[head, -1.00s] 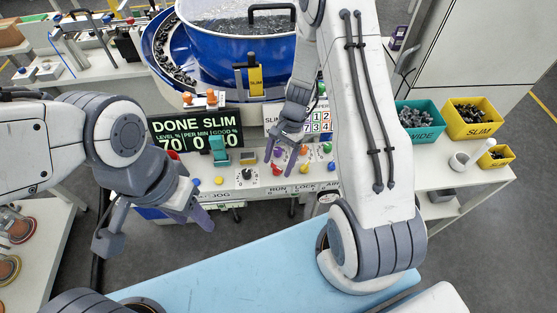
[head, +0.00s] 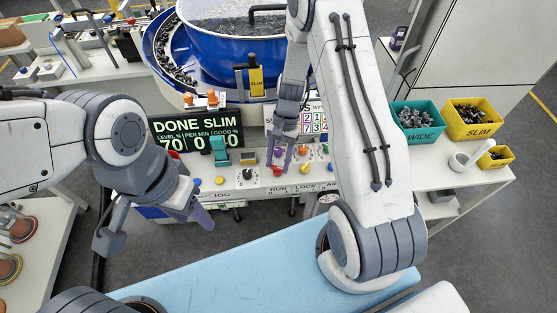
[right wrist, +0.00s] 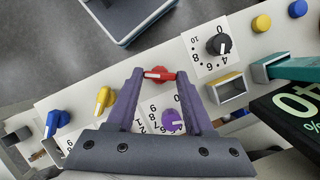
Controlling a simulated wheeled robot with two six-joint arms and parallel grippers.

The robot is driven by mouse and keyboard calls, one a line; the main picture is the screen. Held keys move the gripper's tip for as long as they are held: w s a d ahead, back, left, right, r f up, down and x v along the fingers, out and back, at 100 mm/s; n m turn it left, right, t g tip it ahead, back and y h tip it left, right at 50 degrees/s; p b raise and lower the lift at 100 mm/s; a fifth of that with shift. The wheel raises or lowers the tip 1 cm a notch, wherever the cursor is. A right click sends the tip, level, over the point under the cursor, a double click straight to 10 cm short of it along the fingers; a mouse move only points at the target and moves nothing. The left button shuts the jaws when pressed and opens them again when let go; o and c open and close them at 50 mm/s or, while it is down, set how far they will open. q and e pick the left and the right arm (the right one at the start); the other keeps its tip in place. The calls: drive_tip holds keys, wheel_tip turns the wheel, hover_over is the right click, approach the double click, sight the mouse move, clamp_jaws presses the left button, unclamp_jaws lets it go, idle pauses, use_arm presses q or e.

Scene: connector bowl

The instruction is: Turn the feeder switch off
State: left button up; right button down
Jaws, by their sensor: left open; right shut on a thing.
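A red switch lever (right wrist: 158,74) stands on the front of the white control panel in the right wrist view; it also shows in the head view (head: 277,171), by the RUN lettering. My right gripper (right wrist: 155,76) is shut on this red lever, with its purple fingertips at the lever's two ends. In the head view the right gripper (head: 279,167) reaches down over the panel and partly covers the knobs. My left gripper (head: 155,229) is open and empty in front of the panel, to the left.
Close by are a purple knob (right wrist: 172,121), a yellow lever (right wrist: 103,101), a blue lever (right wrist: 56,122) and a black dial (right wrist: 218,44). The display (head: 195,128) reads DONE SLIM. The blue feeder bowl (head: 222,55) is behind. Teal (head: 418,133) and yellow (head: 471,130) bins stand right.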

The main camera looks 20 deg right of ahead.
drive_tip(key=n, duration=0.2)
drive_tip(key=n+h, duration=0.1)
drive_tip(key=shift+w+a+n+g, duration=0.2)
drive_tip(key=shift+n+g, duration=0.1)
drive_tip(key=shift+n, duration=0.1)
drive_tip(key=n+h, duration=0.1)
drive_tip(key=n, duration=0.2)
drive_tip(key=shift+a+n+h, duration=0.1)
drive_tip(key=shift+n+h, duration=0.2)
drive_tip(key=n+h, duration=0.1)
drive_tip(key=n, duration=0.2)
drive_tip(key=shift+a+n, duration=0.15)
drive_tip(key=shift+n, duration=0.15)
drive_tip(key=shift+a+n+h, duration=0.1)
drive_tip(key=shift+n+h, duration=0.8)
drive_tip(key=shift+n, duration=0.9)
drive_tip(key=shift+c, duration=1.4)
unclamp_jaws()
drive_tip(key=shift+r, duration=0.1)
